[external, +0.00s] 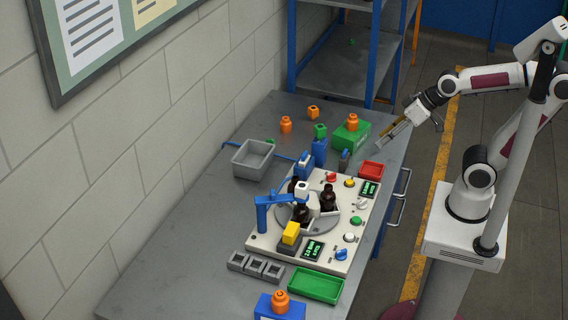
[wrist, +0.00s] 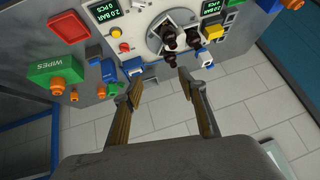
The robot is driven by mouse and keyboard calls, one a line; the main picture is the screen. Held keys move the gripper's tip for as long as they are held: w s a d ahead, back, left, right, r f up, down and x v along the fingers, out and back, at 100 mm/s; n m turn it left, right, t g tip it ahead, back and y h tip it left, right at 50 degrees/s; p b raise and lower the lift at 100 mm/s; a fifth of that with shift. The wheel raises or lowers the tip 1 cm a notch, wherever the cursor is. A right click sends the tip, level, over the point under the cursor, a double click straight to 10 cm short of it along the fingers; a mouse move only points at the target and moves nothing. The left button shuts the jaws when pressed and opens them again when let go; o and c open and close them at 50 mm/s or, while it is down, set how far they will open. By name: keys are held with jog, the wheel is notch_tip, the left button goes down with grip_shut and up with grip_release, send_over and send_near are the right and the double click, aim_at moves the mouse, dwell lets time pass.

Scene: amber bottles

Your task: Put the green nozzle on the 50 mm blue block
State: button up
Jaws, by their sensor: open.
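The green nozzle (external: 320,130) shows at the upper edge of a blue block (external: 319,151) near the back of the table. I cannot tell whether it rests on that block or stands behind it. In the wrist view a green piece (wrist: 107,69) shows beside a blue one (wrist: 110,88). Another blue block (external: 280,307) at the front carries an orange nozzle (external: 281,298). I cannot tell which block is 50 mm. My gripper (external: 390,137) is open and empty, above the table's right edge. Its fingertips (wrist: 159,79) show apart in the wrist view.
A green wipes box (external: 343,139) with an orange nozzle stands right of the green nozzle. A red tray (external: 371,170) lies near the edge. The white machine panel (external: 340,245) holds brown bottles. A grey bin (external: 240,162) stands left. The left table area is clear.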

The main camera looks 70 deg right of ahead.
jog(key=s+d+f+g+h, duration=0.1)
jog(key=s+d+g+h, duration=0.1)
jog(key=s+d, duration=0.3)
jog(key=s, duration=0.4)
jog(key=shift+s+d+f, duration=0.15)
jog(key=shift+s+d, duration=0.05)
jog(key=shift+s, duration=0.05)
dwell(0.8)
